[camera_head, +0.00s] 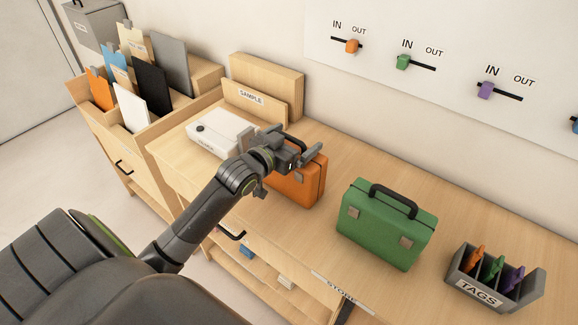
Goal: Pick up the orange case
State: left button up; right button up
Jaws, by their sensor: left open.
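The orange case (307,184) stands upright on the wooden counter, left of the green case. My left gripper (308,146) is open at the top of the orange case, with its fingers pointing right. The gripper and wrist hide the case's handle and much of its upper left part. I cannot tell whether the fingers are around the handle or touch the case. My right gripper is not in view.
A green case (385,228) stands to the right, then a grey TAGS box (478,292) with coloured tags. A white device (218,133) and a wooden SAMPLE holder (256,103) are behind left. IN/OUT sliders (353,46) line the wall. Bare counter lies between the cases.

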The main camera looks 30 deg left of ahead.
pick_arm(q)
jog(key=shift+s, duration=0.1)
jog(key=c, duration=1.4)
jog(key=shift+r, duration=0.1)
jog(key=shift+c, duration=0.6)
